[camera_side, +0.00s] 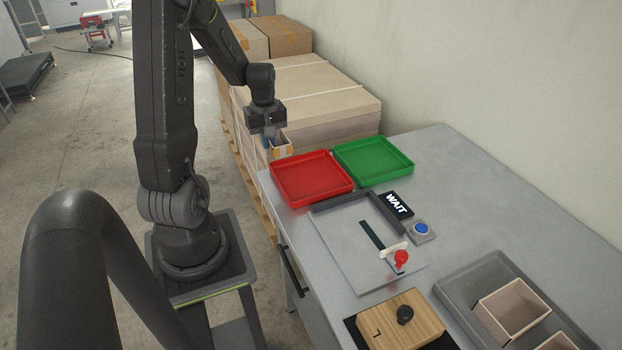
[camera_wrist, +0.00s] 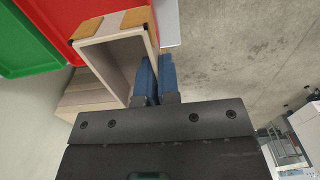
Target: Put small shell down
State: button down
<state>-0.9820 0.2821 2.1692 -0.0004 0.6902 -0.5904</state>
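The small shell (camera_side: 281,148) is a pale open box with orange-brown corner patches. In the side view it hangs from my gripper (camera_side: 269,141), just behind the far left corner of the red tray (camera_side: 312,178). In the wrist view the shell (camera_wrist: 103,60) opens toward the camera. The blue fingers of my gripper (camera_wrist: 156,65) sit on either side of one shell wall, shut on it. The red tray also shows in the wrist view (camera_wrist: 68,17), behind the shell. The red tray is empty.
An empty green tray (camera_side: 373,160) adjoins the red one. A grey fixture plate (camera_side: 355,258) with a red knob (camera_side: 401,257), a WAIT sign (camera_side: 397,204) and a blue button (camera_side: 421,229) lie in front. A wooden block (camera_side: 395,325) and a grey tray (camera_side: 463,287) with open boxes are nearer.

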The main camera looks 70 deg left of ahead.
jog(key=s+a, duration=0.2)
send_over(301, 179)
notch_tip(301, 179, down, 7)
jog(key=shift+d+f, duration=0.1)
jog(key=shift+d, duration=0.05)
jog(key=shift+f, duration=1.95)
jog(key=shift+f, duration=0.1)
jog(key=c, duration=1.4)
grip_release()
jog(key=shift+o, duration=0.2)
